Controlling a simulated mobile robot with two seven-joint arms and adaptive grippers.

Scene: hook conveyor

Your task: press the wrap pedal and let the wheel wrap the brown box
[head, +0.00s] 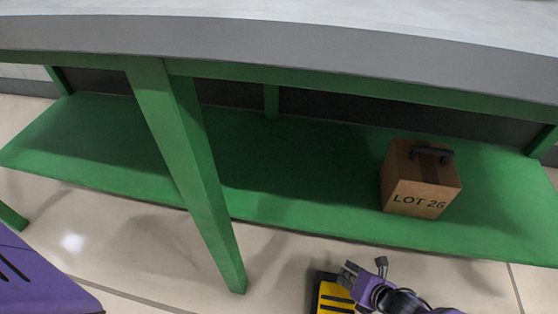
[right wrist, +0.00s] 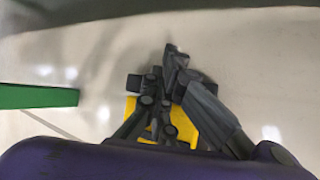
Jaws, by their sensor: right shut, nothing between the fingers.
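The brown box (head: 420,190), marked LOT 26 and with a dark handle on top, stands upright on the green lower shelf at the right of the head view. The yellow and black pedal (head: 335,296) is on the floor in front of the shelf, cut off by the bottom edge. It also shows in the right wrist view (right wrist: 205,122), partly hidden behind my fingers. My right gripper (head: 366,267) is shut and empty, over or beside the pedal; I cannot tell whether it touches it. My left gripper and the wrapping wheel are not in view.
A green table leg (head: 190,170) slants down to the floor left of the pedal. The green shelf (head: 300,190) runs across under the grey tabletop (head: 280,40). The tiled floor (head: 160,245) left of the leg is clear.

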